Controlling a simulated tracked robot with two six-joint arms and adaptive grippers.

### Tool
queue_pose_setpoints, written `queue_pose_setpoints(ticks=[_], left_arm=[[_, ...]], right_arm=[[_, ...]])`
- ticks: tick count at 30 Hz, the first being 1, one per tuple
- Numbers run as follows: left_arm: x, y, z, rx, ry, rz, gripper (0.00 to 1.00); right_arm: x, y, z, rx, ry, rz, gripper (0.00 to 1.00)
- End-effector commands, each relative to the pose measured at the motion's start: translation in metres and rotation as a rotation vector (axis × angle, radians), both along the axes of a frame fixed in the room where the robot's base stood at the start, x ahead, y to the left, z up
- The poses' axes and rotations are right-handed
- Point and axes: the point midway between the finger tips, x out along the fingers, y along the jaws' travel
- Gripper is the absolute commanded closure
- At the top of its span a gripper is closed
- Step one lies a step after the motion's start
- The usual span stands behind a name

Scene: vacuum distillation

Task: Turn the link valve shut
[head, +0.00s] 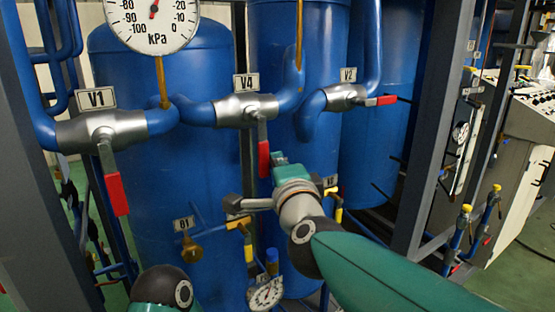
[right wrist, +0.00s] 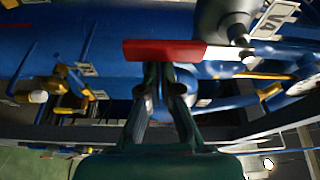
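The task's link valve appears to be V4 (head: 246,110), a grey metal body in the blue pipe between V1 (head: 100,132) and V2 (head: 345,96). Its red handle (head: 263,160) hangs straight down, across the pipe line. In the right wrist view the red handle (right wrist: 165,50) lies across the picture at the fingertips. My right gripper (right wrist: 160,70) is beside the handle, on its right in the head view; its fingers are drawn together with nothing between them. Whether the tips touch the handle is unclear. My left gripper is not in view.
V1's red handle (head: 117,194) hangs down; V2's red handle (head: 381,100) points right. A pressure gauge (head: 152,15) is above, another gauge (head: 266,294) below. A small brass valve (head: 190,248) is at lower left. Blue tanks (head: 160,80) stand close behind.

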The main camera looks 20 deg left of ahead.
Motion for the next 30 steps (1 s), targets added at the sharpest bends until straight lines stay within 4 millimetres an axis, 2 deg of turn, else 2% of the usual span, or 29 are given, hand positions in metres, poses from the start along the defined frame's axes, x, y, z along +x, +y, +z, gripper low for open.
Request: queue_pose_setpoints(ticks=[19,23,28,30], left_arm=[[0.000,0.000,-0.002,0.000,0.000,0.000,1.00],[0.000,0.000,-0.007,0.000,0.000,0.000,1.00],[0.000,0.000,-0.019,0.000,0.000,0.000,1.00],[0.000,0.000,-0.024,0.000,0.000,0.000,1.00]], right_arm=[[0.002,-0.003,-0.004,-0.005,0.002,-0.003,1.00],[0.009,-0.012,-0.005,-0.003,0.002,-0.006,1.00],[0.026,-0.036,-0.006,0.000,0.001,-0.017,1.00],[0.006,-0.044,-0.005,0.001,-0.001,-0.013,1.00]])
